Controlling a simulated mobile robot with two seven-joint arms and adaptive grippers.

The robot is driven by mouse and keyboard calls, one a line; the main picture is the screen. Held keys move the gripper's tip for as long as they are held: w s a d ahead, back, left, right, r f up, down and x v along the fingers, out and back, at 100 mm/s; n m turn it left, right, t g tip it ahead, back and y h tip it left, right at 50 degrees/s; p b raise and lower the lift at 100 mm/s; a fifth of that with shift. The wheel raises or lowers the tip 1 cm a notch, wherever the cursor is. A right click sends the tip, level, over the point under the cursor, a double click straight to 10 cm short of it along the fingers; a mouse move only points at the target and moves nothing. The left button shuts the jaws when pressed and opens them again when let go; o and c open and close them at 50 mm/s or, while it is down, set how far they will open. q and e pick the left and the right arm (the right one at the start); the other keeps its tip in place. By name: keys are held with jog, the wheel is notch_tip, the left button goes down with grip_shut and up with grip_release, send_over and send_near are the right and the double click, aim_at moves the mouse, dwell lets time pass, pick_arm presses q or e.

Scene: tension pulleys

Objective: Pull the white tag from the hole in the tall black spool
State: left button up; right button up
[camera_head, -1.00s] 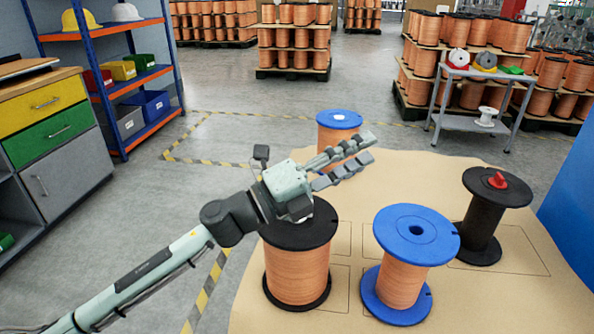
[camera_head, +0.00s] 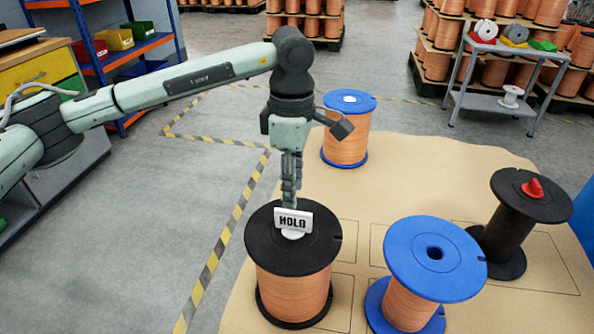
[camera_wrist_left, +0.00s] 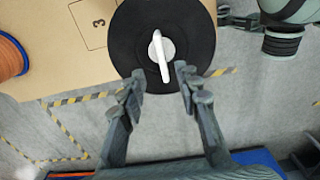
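A white tag (camera_head: 293,219) reading HOLD stands upright on a white round base at the centre of a black-flanged spool (camera_head: 262,240) wound with copper wire. In the left wrist view, the tag (camera_wrist_left: 160,55) shows edge-on as a thin strip over the black flange (camera_wrist_left: 190,25). My left gripper (camera_head: 290,203) points straight down just above the tag. In the left wrist view, its fingers (camera_wrist_left: 160,72) are apart, on either side of the tag's near end, with gaps to it.
A blue-flanged copper spool (camera_head: 410,262) stands close on the right, another blue-topped one (camera_head: 346,145) behind. A bare black spool (camera_head: 510,215) with a red knob (camera_head: 534,188) stands far right. The tan mat (camera_head: 420,165) is clear between them.

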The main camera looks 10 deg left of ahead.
aim_at(293, 211)
pick_arm(q)
notch_tip(293, 211, down, 7)
jog(key=shift+s+r, duration=0.1)
jog(key=shift+s, duration=0.05)
jog(key=shift+c, duration=0.3)
grip_shut()
